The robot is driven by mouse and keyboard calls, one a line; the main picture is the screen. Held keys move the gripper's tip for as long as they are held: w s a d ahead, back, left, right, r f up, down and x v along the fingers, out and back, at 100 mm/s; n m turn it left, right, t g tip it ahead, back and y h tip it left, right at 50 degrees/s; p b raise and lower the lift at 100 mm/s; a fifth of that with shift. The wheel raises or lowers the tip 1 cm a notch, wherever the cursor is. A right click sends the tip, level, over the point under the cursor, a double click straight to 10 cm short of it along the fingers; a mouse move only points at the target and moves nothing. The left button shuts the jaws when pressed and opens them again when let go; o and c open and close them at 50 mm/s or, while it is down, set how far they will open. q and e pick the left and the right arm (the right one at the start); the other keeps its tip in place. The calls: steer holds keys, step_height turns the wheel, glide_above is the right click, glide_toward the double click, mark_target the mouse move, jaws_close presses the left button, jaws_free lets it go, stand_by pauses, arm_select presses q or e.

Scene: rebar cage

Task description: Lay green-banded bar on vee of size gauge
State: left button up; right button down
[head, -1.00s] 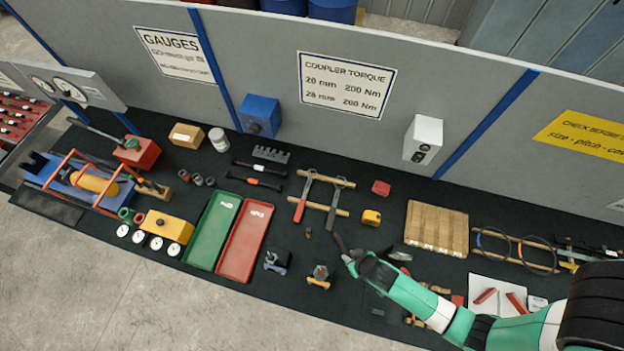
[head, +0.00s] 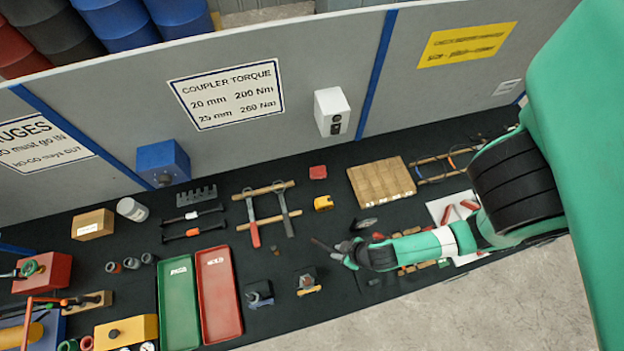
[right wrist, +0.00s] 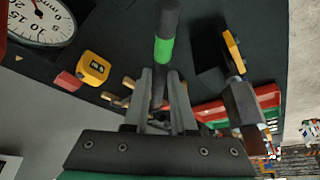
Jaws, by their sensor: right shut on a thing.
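The green-banded bar is a dark rod (right wrist: 167,18) with a bright green band in the right wrist view. My right gripper (right wrist: 160,98) is shut on it, with the band just beyond the fingertips. In the head view the gripper (head: 346,250) is over the front of the bench, and a dark bar end (head: 319,243) sticks out to its left. A white dial marked in mm (right wrist: 40,18) shows in the right wrist view, probably the size gauge's; a small disc (head: 366,224) stands behind the gripper in the head view. I cannot make out the vee. My left gripper is not in view.
A yellow-footed dark stand (head: 308,281) and a blue-footed one (head: 259,293) are left of the gripper. Behind are a yellow tape measure (head: 323,203) and a red block (head: 318,172). Red (head: 219,296) and green (head: 179,305) trays lie further left.

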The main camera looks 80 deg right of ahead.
steer(key=w+d+f+b, duration=0.3)
steer(key=w+d, duration=0.2)
steer(key=b, duration=0.1)
glide_above(312, 230)
steer(key=s+a, duration=0.1)
steer(key=s, duration=0.1)
steer(key=f, duration=0.5)
steer(key=shift+w+f, duration=0.25)
steer(key=shift+f, duration=0.05)
steer(key=f, duration=0.1)
steer(key=f+b, duration=0.1)
steer(key=f, duration=0.1)
steer(key=shift+w+d, duration=0.15)
steer(key=shift+d, duration=0.05)
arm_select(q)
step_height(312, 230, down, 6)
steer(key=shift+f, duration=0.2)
arm_select(e)
steer(key=shift+f, duration=0.3)
steer(key=shift+f+b, duration=0.2)
steer(key=shift+b, duration=0.1)
steer(key=c, duration=0.7)
jaws_free()
steer(key=shift+c, duration=0.2)
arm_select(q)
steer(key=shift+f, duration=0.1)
